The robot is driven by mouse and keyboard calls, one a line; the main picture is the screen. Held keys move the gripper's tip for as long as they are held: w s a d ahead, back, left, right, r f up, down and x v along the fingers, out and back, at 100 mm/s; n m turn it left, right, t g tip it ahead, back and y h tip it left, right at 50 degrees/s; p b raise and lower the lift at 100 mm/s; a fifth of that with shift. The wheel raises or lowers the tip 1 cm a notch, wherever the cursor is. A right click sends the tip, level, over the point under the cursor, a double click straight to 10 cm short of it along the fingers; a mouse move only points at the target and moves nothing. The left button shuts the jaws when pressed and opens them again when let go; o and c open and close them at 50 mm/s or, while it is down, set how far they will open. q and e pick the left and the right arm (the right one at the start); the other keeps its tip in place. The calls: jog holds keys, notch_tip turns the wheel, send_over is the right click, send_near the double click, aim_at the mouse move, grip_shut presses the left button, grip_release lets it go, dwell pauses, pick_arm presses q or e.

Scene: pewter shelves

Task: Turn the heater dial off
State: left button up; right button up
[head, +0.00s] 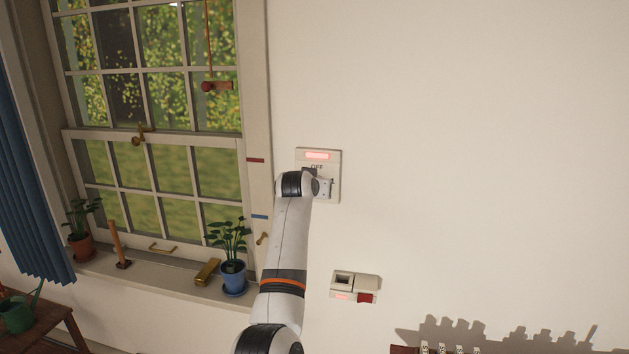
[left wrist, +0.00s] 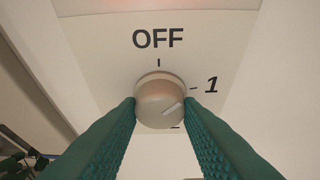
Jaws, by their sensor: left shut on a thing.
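The heater panel (head: 303,158) is a pale plate on the wall right of the window, with a lit pinkish-red light and the word OFF near its top. In the left wrist view the round dial (left wrist: 152,93) sits below the OFF mark. The pale line on its face slants up to the right, roughly toward the 1 mark and away from OFF. My left gripper (left wrist: 160,103) is shut on the dial, one green finger on each side. In the head view my left arm hides the dial.
Below the panel is a second wall box (head: 354,287) with a red part. A blue-potted plant (head: 233,277) and a brass block (head: 207,272) stand on the sill to the left. The wall to the right is bare.

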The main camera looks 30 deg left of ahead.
pick_arm(q)
jog(key=shift+a+f+n+t+h+p, duration=0.1)
jog(key=shift+n+t+h+p, duration=0.25)
jog(key=shift+n+h, duration=1)
jog(key=shift+a+f+n+t+h+p, duration=0.15)
jog(key=shift+n+t+h, duration=0.45)
jog(key=shift+n, duration=1.25)
jog(key=o, duration=1)
jog(key=shift+r, duration=0.1)
jog(key=shift+c, duration=0.2)
jog(key=b+v, duration=0.3)
jog(key=v, duration=0.9)
